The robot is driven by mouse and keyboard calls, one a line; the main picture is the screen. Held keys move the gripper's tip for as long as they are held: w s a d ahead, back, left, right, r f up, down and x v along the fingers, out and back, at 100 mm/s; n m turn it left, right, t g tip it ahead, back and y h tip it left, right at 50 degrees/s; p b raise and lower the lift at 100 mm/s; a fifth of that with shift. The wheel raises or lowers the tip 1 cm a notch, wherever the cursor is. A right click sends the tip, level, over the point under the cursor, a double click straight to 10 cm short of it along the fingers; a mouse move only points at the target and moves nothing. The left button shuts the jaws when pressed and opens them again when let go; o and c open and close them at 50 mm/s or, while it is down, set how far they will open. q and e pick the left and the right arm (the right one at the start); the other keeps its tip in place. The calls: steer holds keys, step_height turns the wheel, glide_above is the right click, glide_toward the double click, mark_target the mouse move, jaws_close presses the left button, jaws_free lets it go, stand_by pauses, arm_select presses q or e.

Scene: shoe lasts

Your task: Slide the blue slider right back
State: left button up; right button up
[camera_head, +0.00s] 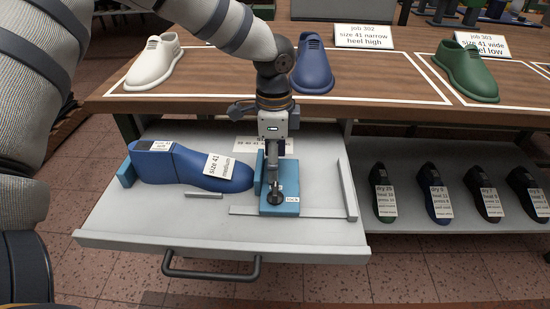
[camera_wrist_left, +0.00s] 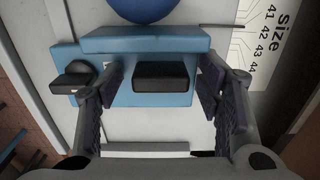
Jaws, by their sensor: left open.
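The blue slider (camera_head: 290,208) stands in the open grey drawer, to the right of a blue shoe last (camera_head: 185,166). Its upright plate is right by the last's toe; I cannot tell whether they touch. In the left wrist view the slider (camera_wrist_left: 130,41) carries a black block-shaped grip (camera_wrist_left: 160,76) and a black knob (camera_wrist_left: 75,80) at one side. My left gripper (camera_wrist_left: 160,90) is open, pointing down, with its fingers on either side of the black grip. In the head view the left gripper (camera_head: 273,180) covers that grip. My right gripper is not in view.
A blue heel stop (camera_head: 126,174) stands behind the last's heel. A raised bar (camera_head: 347,190) bounds the drawer floor on the right, with free room between it and the slider. A size scale (camera_wrist_left: 270,40) is printed beside the slider. Shoes stand on the tabletop above.

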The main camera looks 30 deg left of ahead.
arm_select(q)
steer(key=shift+c, duration=0.6)
jaws_close()
steer(key=w+d, duration=0.1)
steer(key=d, duration=0.1)
steer(key=w+d, duration=0.2)
steer(key=w+d+b, duration=0.1)
steer(key=d, duration=0.2)
steer(key=shift+w+d, duration=0.1)
steer(key=shift+w, duration=0.2)
steer(key=shift+d, duration=0.15)
steer(key=shift+o, duration=0.6)
jaws_free()
steer(key=shift+w+d, duration=0.1)
steer(key=shift+r, duration=0.15)
